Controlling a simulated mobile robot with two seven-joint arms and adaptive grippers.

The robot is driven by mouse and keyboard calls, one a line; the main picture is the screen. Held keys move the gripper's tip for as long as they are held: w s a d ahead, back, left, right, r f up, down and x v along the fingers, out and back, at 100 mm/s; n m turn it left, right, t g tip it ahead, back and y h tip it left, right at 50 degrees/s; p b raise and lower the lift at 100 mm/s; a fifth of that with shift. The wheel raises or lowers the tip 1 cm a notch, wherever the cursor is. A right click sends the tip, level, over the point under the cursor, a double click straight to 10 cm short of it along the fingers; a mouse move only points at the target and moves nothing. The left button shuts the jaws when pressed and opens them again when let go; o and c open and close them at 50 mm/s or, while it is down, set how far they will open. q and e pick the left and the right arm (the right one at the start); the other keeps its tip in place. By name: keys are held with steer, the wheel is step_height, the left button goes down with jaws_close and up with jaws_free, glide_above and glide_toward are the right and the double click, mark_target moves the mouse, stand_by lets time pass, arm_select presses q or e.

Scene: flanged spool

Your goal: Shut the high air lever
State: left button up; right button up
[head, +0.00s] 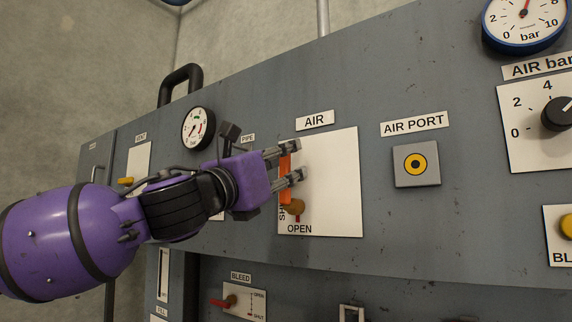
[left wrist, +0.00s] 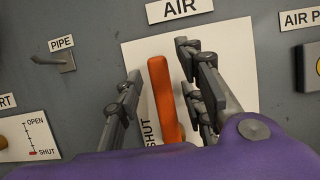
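The AIR lever has an orange handle (head: 286,181) and a brass pivot (head: 295,207) on a white plate (head: 335,185) marked SHUT at the left and OPEN at the bottom. The handle points upward from the pivot; part of it and of the SHUT label is hidden by my gripper in the head view. My left gripper (head: 297,160) is at the handle, its fingers spread. In the left wrist view, the orange handle (left wrist: 165,100) stands between the fingers of the left gripper (left wrist: 160,65), with gaps on both sides. My right gripper is not in view.
An AIR PORT fitting (head: 416,164) and a dial knob (head: 559,114) are to the right. A gauge (head: 198,128) and a black handle (head: 180,84) are up left. A BLEED lever (head: 224,302) sits below. The panel between AIR and AIR PORT is clear.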

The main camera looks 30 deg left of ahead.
arm_select(q)
steer(key=shift+w+r, duration=0.1)
steer(key=shift+w, duration=0.55)
steer(key=shift+s, duration=0.1)
steer(key=shift+c, duration=0.5)
jaws_close()
